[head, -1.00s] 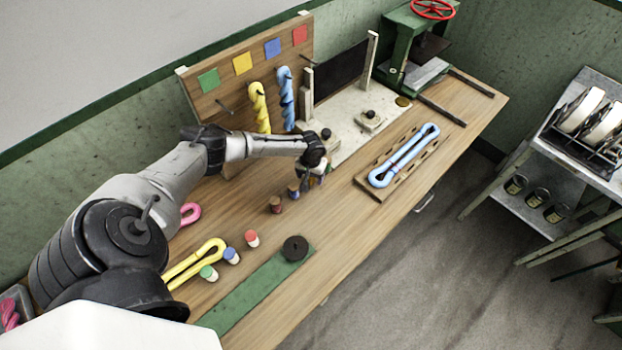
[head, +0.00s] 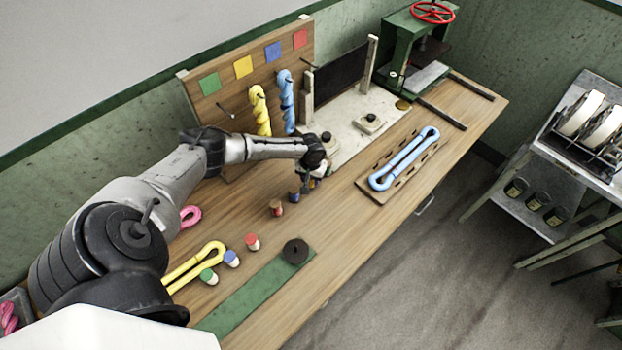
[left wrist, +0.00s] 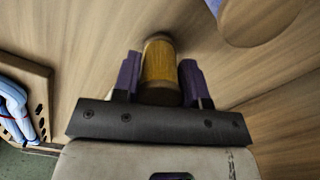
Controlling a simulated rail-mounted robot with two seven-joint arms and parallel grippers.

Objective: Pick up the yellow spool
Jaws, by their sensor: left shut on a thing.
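The yellow spool (left wrist: 160,68) stands out between the two purple-sided fingers of my left gripper (left wrist: 160,80) in the left wrist view. The fingers are shut on its sides. In the head view, my left gripper (head: 313,182) is low over the middle of the bench, and the hand largely hides the spool. A brown spool with a blue end (head: 294,195) stands close by, and one with a red end (head: 276,208) is a little further left. My right gripper is not in view.
Small white pieces with red (head: 252,242), blue (head: 232,259) and green (head: 208,276) tops stand nearer me. A pegboard (head: 205,105) with yellow and blue skeins rises behind. A slotted board (head: 373,196) with a blue skein lies to the right. A dark disc (head: 295,251) sits on a green strip.

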